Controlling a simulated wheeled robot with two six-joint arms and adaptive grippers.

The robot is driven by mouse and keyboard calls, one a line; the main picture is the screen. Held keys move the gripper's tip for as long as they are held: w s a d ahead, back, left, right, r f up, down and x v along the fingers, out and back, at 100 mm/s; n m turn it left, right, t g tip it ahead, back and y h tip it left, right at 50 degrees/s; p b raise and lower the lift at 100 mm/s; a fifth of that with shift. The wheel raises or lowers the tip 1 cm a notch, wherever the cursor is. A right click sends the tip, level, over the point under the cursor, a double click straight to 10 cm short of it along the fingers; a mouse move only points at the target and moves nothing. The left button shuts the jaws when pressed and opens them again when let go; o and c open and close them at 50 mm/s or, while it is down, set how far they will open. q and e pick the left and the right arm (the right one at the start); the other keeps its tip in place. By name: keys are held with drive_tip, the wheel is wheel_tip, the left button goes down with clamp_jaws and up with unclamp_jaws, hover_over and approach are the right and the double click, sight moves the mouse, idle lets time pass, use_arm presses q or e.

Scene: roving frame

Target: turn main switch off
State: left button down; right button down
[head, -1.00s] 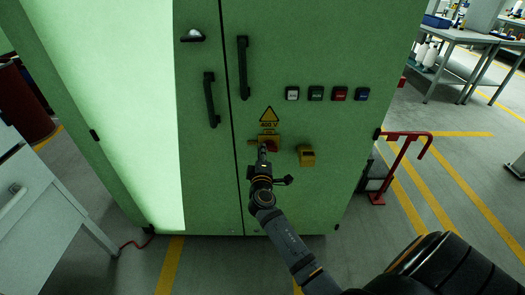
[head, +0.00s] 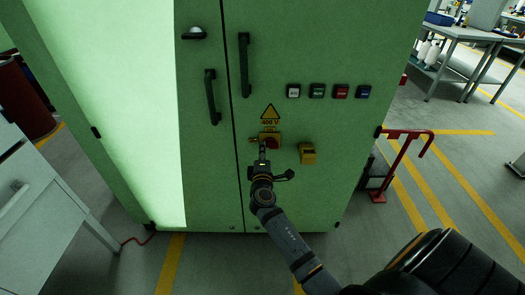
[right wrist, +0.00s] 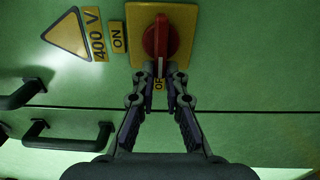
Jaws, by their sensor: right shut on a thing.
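The main switch is a red rotary knob (right wrist: 160,38) on a yellow plate (right wrist: 180,52), on the green cabinet door. It also shows in the head view (head: 271,143), partly behind my right gripper (head: 263,150). In the right wrist view my right gripper (right wrist: 161,78) is shut on the lower end of the knob's handle. The handle runs upright in that picture, in line with the partly covered OFF label (right wrist: 160,86). The ON label (right wrist: 118,37) is to the left there. My left gripper is not in view.
A 400 V warning triangle (head: 270,112) sits above the switch. A yellow box (head: 307,153) is close to its right. Several push buttons (head: 341,92) sit higher up. Black door handles (head: 244,66) stand out at the left. A red rail stand (head: 404,155) is right of the cabinet.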

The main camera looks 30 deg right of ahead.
drive_tip(key=c, duration=1.4)
unclamp_jaws()
drive_tip(key=v, duration=0.7)
drive_tip(key=shift+s, duration=0.25)
drive_tip(key=shift+a+f, duration=0.15)
